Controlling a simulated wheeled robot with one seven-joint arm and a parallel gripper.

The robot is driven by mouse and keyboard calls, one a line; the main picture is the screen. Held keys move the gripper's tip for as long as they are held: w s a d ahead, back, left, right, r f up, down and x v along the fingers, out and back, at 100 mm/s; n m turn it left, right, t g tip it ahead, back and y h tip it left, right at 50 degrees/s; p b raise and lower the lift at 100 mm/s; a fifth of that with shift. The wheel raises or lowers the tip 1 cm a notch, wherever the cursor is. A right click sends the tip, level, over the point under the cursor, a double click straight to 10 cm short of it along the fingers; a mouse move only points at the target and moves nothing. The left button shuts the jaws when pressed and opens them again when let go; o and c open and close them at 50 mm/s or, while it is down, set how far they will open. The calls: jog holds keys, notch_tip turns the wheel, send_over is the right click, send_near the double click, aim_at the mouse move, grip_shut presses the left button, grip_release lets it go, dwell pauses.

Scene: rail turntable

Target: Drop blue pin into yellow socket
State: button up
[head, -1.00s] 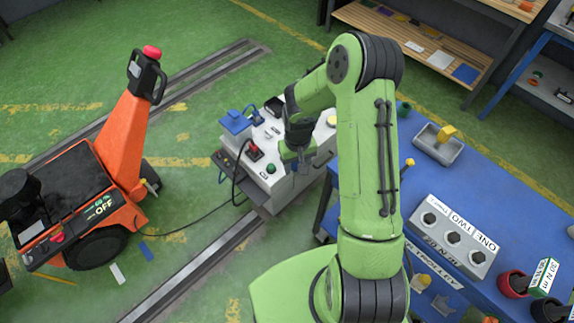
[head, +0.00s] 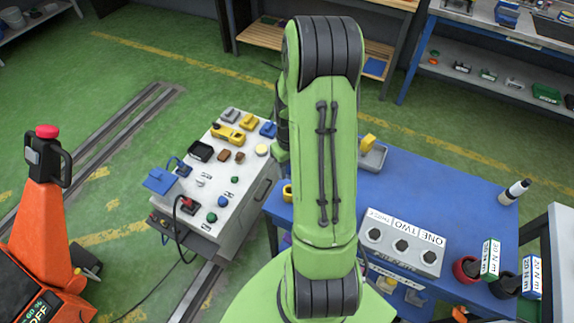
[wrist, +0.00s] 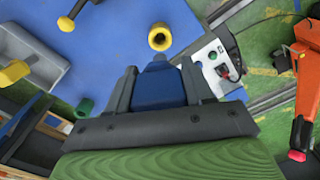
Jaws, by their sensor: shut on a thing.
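My gripper (wrist: 157,74) is shut on the blue pin (wrist: 158,90), whose blue body shows between the two dark fingers in the wrist view. The yellow socket (wrist: 160,37) is a short round cup with a dark hole, on the blue table top. In the wrist view it lies just beyond the fingertips, apart from the pin. In the head view a yellow piece (head: 288,192), which looks like this socket, shows at the table's left end beside my arm. My arm hides the gripper and the pin there.
A green socket (wrist: 85,106) and a grey tray (wrist: 30,55) with a yellow-headed piece lie to the left in the wrist view. A white control cabinet (head: 240,180) stands left of the blue table (head: 455,190).

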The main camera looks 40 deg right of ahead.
jog(key=b, duration=0.5)
send_over(290, 187)
jog(key=s+a, duration=0.1)
jog(key=shift+f, duration=3)
jog(key=shift+b, duration=0.5)
jog(key=shift+f+b, duration=0.35)
jog(key=shift+f, duration=0.05)
jog(key=shift+f+b, duration=2.05)
jog(key=shift+f, duration=0.2)
jog(key=o, duration=1.2)
jog(key=shift+o, duration=0.2)
jog(key=shift+s, duration=0.1)
notch_tip(290, 187, up, 16)
jog(key=p, duration=0.3)
jog(key=shift+f, duration=0.15)
